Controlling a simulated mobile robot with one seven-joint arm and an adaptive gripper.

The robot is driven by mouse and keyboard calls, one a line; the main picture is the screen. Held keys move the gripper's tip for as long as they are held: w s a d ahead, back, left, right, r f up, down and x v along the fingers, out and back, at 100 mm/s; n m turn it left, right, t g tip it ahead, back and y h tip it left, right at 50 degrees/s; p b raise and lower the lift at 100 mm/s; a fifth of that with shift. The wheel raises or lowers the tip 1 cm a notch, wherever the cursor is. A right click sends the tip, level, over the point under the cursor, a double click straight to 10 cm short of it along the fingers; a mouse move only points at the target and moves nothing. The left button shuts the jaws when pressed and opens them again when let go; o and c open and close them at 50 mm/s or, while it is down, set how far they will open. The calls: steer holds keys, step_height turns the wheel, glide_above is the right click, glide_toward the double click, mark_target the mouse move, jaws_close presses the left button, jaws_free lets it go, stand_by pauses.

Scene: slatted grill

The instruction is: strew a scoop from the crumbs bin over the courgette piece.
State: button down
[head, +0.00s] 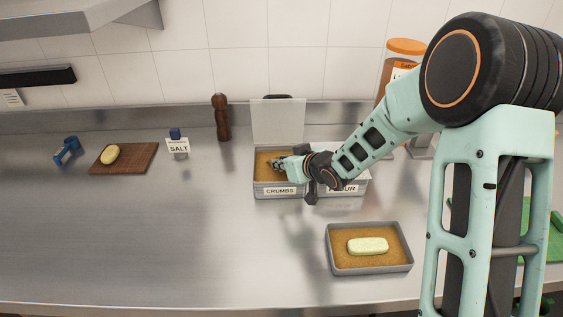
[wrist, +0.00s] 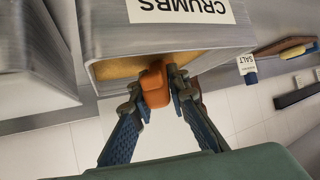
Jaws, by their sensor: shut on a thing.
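The crumbs bin (head: 258,185), a grey box labelled CRUMBS, stands with its lid (head: 278,120) raised and brown crumbs inside. Its label (wrist: 182,8) shows upside down in the wrist view. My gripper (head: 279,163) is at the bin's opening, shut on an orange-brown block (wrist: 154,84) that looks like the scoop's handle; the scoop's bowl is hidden. The pale green courgette piece (head: 368,246) lies on a brown crumb layer in a shallow grey tray (head: 372,271) at the front right, apart from my gripper.
The flour bin (head: 347,189) adjoins on the right, partly behind my arm. A pepper mill (head: 221,118), a SALT holder (head: 177,147) and a wooden board (head: 135,158) with a yellowish piece (head: 110,154) stand left. An orange-lidded jar (head: 405,47) is behind. The front-left counter is clear.

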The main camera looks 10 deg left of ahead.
steer(key=shift+r, duration=0.1)
stand_by(0.3)
steer(key=shift+r+p, duration=3.4)
steer(key=shift+r, duration=0.55)
